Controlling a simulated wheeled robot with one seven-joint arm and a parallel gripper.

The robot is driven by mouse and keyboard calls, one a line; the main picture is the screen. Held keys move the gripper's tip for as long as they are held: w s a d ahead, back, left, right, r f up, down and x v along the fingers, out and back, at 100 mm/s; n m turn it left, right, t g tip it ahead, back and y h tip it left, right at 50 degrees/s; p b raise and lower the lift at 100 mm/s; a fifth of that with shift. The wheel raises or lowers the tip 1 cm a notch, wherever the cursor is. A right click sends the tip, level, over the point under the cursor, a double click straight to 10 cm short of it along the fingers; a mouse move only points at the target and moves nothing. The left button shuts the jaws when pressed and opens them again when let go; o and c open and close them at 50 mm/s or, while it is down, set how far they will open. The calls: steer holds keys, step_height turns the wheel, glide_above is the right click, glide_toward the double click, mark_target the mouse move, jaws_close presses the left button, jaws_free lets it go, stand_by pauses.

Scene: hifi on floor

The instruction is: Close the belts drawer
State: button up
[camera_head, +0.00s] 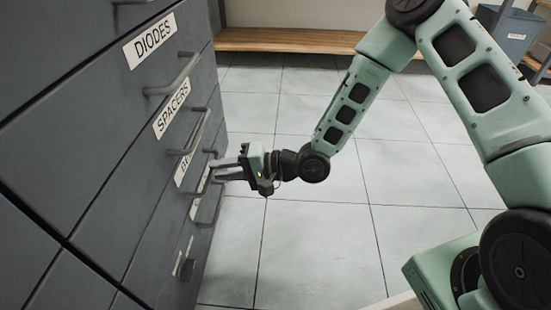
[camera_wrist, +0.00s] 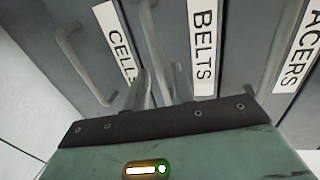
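The belts drawer is in the grey cabinet on the left of the head view. Its label (camera_head: 185,166) is partly hidden there but reads clearly as BELTS in the wrist view (camera_wrist: 203,45). Its grey bar handle (camera_wrist: 152,48) is left of the label in the wrist view. My gripper (camera_head: 215,170) reaches the cabinet front at this handle. Its two fingers (camera_wrist: 160,88) show a gap, with the handle's lower end between or just beyond them. I cannot tell whether they touch it. How far the drawer stands out is hard to see.
Drawers labelled DIODES (camera_head: 150,40) and SPACERS (camera_head: 171,117) are above, and the CELL-labelled drawer (camera_wrist: 119,42) is below. Their handles stick out near my gripper. The tiled floor (camera_head: 310,235) is clear. A wooden bench (camera_head: 290,39) and a blue-grey bin (camera_head: 508,30) are at the back.

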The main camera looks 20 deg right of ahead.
steer(key=p+v, duration=0.5)
steer(key=v, duration=0.8)
steer(key=shift+d, duration=0.35)
steer(key=shift+r, duration=0.1)
steer(key=s+r+n+g+h+p, duration=0.35)
steer(key=r+n+h, duration=0.45)
steer(key=r+h, duration=0.3)
steer(key=s+r+n+g+h+p, duration=0.2)
steer(key=s+r+n+h+p, duration=0.15)
steer(key=s+r, duration=1.15)
step_height(320, 180, up, 35)
steer(key=s+p, duration=0.1)
steer(key=p, duration=3.6)
steer(key=shift+s, duration=0.25)
